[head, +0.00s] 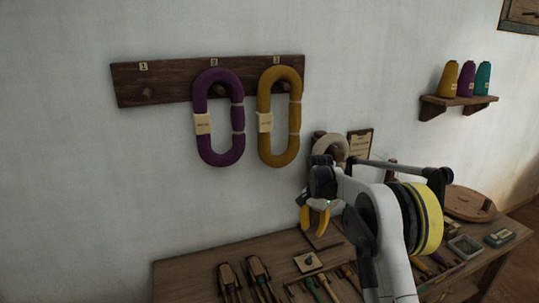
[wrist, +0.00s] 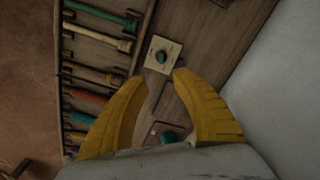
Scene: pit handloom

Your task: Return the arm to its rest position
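My gripper (head: 315,219) hangs above the back of the wooden workbench (head: 190,266), in front of the white wall. Its two yellow fingers show in the wrist view (wrist: 160,75) and stand apart, with nothing held between them. In the wrist view the bench top lies below the fingers. My arm is bent and covers part of the bench's right side in the head view.
A peg board (head: 130,85) on the wall holds a purple skein (head: 203,148) and a mustard skein (head: 264,145); its left peg is bare. A shelf (head: 455,103) holds three cones. Tools and a small pale square plate (head: 308,262) lie on the bench.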

